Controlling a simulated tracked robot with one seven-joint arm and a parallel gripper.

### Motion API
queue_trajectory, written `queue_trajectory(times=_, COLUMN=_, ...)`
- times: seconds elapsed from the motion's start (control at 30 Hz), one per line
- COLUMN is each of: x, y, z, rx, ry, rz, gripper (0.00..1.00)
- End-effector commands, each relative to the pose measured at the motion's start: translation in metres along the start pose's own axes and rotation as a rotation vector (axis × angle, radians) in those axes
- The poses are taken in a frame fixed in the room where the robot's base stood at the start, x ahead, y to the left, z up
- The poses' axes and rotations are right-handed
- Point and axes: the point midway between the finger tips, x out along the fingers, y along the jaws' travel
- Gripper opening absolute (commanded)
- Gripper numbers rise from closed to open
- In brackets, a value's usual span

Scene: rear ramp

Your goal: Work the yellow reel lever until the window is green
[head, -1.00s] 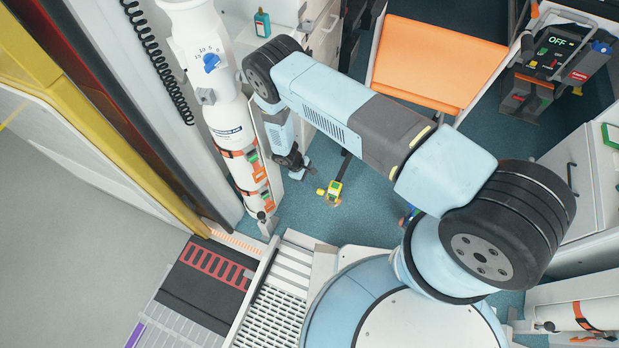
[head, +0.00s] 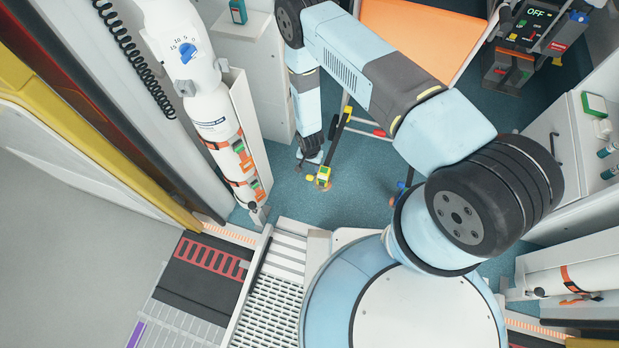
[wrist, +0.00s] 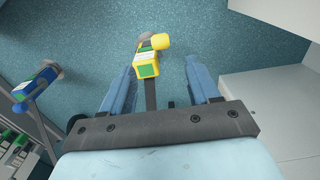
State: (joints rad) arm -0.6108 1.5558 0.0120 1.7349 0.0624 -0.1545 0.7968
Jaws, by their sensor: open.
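The yellow reel lever (head: 323,177) is low over the teal floor in the head view, a small yellow body with a green patch and a rounded yellow end. In the wrist view, the yellow body (wrist: 146,64) has a green and white label, and a yellow knob (wrist: 160,41) sits at its upper right. A dark strap runs down from it between my fingers. I cannot tell which patch is the window. My gripper (wrist: 160,67) is open, with a blue finger on each side and the yellow body just beyond the tips. In the head view, my gripper (head: 311,157) is just above and left of the lever.
A blue-ended fitting (wrist: 36,82) stands left in the wrist view. An orange seat (head: 415,38) is behind my arm. A white cylinder with orange straps (head: 213,110) stands at left. A white cabinet (head: 255,75) is behind the gripper. Teal floor is clear around the lever.

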Motion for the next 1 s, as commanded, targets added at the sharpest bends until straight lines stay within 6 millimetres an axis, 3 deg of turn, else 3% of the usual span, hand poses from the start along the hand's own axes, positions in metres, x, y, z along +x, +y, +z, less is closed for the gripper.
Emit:
queue_trajectory(times=0.7, x=0.104, y=0.001, z=0.002, rx=-0.007, ry=-0.003, rz=0.003, gripper=0.61)
queue_trajectory(times=1.0, x=0.127, y=0.0, z=0.001, rx=-0.006, ry=-0.002, rz=0.001, gripper=0.61)
